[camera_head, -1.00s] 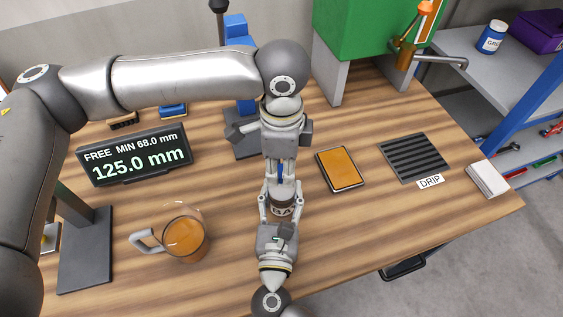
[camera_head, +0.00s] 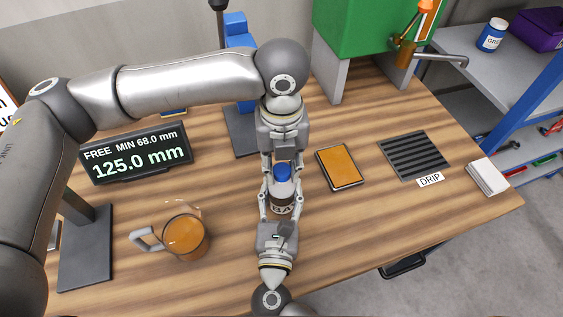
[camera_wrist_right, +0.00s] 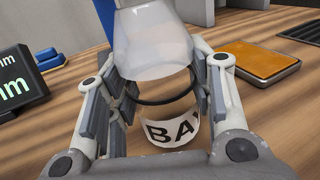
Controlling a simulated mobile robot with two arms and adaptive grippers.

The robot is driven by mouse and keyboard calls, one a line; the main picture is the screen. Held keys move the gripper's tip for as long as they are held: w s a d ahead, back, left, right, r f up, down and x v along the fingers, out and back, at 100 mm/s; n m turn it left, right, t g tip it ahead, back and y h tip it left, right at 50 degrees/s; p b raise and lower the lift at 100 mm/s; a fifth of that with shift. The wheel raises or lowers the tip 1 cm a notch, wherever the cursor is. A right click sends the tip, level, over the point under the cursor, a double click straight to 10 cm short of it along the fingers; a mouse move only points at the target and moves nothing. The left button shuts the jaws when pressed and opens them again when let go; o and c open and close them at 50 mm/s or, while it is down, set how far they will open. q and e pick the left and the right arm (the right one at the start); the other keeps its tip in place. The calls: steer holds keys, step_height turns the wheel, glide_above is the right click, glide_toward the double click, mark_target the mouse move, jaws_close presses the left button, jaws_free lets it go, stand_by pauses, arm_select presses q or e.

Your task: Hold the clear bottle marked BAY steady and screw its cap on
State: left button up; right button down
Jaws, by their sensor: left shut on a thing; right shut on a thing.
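The clear bottle marked BAY (camera_head: 281,206) stands upright with a dark band and white label. It also shows in the right wrist view (camera_wrist_right: 170,131), with its pale translucent upper part filling the top. My right gripper (camera_head: 281,193), coming from the near side, is shut on the bottle, one finger on each side. The blue cap (camera_head: 283,171) is at the bottle's top. My left gripper (camera_head: 282,168) reaches in from the far side, shut on the cap. Whether the cap is seated on the neck cannot be told.
A glass mug (camera_head: 185,237) with amber liquid stands left of the bottle. A display (camera_head: 134,156) reads 125.0 mm. An orange-topped pad (camera_head: 340,167) lies close on the right, and a drip grate (camera_head: 413,156) farther right. The wooden table (camera_head: 370,230) is clear at the front right.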

arm_select(q)
steer(key=m, duration=1)
steer(key=shift+m, duration=0.4)
steer(key=m, duration=0.3)
steer(key=shift+m, duration=0.4)
steer(key=o, duration=0.7)
steer(key=shift+r, duration=2.2)
